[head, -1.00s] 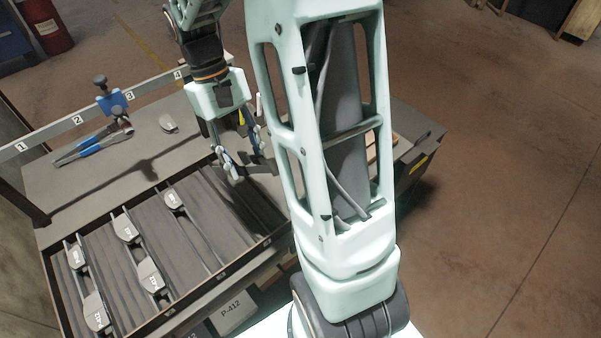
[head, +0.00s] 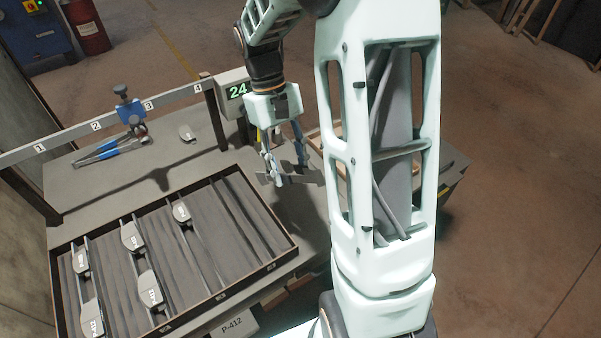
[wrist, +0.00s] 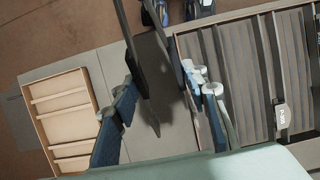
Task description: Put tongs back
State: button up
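The tongs (head: 112,150), with blue handles and long grey jaws, lie on the back left of the grey bench. The blue clamp-like tool (head: 130,113) stands just behind them. My gripper (head: 287,168) hangs above the bench, right of the shoe crate and well apart from the tongs.
The crate (head: 272,264) holds several numbered brake shoes in slots. A numbered rail (head: 64,137) runs along the bench's back edge to a display (head: 237,92) reading 24. A wooden tray (wrist: 58,74) lies at left in the wrist view.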

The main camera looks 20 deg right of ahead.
jog(key=w+d+f+p, duration=0.1)
jog(key=w+d+f, duration=0.1)
jog(key=w+f, duration=0.2)
jog(key=w+d+f+p, duration=0.1)
jog(key=w+d+f, duration=0.2)
jog(key=f, duration=0.4)
jog(key=shift+w+d, duration=0.3)
jog(key=shift+w, duration=0.2)
jog(key=shift+f, duration=0.25)
jog(key=o, duration=0.5)
jog(key=shift+o, duration=0.2)
jog(key=shift+r, duration=0.2)
jog(key=b+v, duration=0.1)
jog(key=v, duration=1.1)
